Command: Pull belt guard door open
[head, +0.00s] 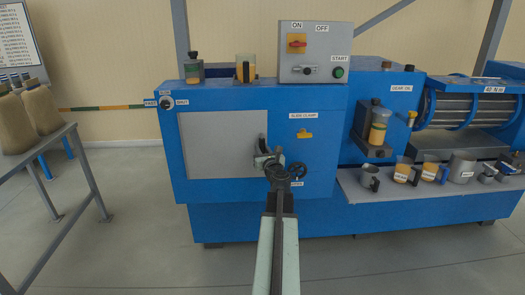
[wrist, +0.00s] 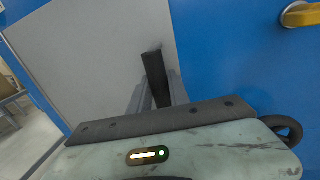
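The belt guard door is a flat light grey panel (head: 215,145) on the left part of the blue machine; it also fills the upper left of the wrist view (wrist: 95,55). It looks flush with the machine front. A dark upright bar handle (head: 262,143) stands at its right edge and shows in the wrist view (wrist: 154,68). My gripper (head: 267,159) is at this handle. In the wrist view its grey fingers (wrist: 157,90) lie close along both sides of the bar and appear shut on it. The lower end of the bar is hidden by my gripper.
A black handwheel (head: 297,170) is close to the right of my gripper. A yellow slide clamp (head: 304,134) is above it. A shelf (head: 400,192) with several cups and jugs is at the right. A table (head: 35,138) with sacks stands left. The floor in front is clear.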

